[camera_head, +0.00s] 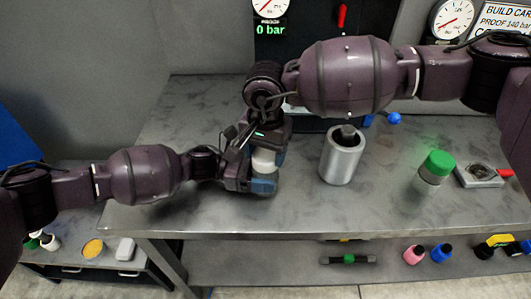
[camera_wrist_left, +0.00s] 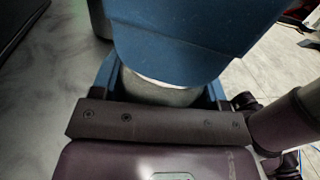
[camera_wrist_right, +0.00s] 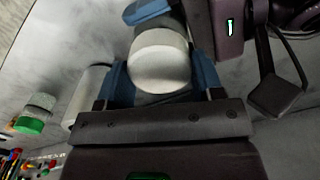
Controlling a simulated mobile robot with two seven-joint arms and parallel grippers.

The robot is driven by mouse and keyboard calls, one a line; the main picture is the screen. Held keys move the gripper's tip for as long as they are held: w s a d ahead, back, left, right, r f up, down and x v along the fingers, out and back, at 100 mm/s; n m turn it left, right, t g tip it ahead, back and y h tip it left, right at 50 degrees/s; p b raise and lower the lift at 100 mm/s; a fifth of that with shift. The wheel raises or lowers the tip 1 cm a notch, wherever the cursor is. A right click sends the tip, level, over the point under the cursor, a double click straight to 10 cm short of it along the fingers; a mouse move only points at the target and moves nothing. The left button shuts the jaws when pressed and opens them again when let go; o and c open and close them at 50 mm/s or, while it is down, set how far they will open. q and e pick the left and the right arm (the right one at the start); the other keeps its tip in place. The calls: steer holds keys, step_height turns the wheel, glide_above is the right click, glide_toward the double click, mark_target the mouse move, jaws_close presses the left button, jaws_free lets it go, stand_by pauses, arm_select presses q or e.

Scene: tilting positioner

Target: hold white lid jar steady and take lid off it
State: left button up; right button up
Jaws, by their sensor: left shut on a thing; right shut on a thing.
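The white lid jar (camera_head: 264,161) is between my two grippers near the left end of the bench, mostly covered by them. My left gripper (camera_head: 262,185) is shut on the jar's lower part; in the left wrist view the grey jar body (camera_wrist_left: 158,92) shows between its blue fingers, partly behind a large blue finger pad. My right gripper (camera_head: 266,146) comes from above and is shut on the white lid (camera_wrist_right: 160,62), which shows between its fingers in the right wrist view. I cannot tell whether the lid and jar are apart.
A metal cylinder (camera_head: 341,158) stands just right of the grippers. A green-lidded jar (camera_head: 436,166) and a grey block (camera_head: 479,175) are farther right. A gauge panel (camera_head: 325,40) is behind. The bench's front edge (camera_head: 200,231) is close to my left gripper.

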mark_target(266, 154)
steer(key=shift+r, duration=0.5)
steer(key=shift+r, duration=0.15)
steer(key=shift+r, duration=1.9)
arm_select(q)
steer(key=o, duration=1.8)
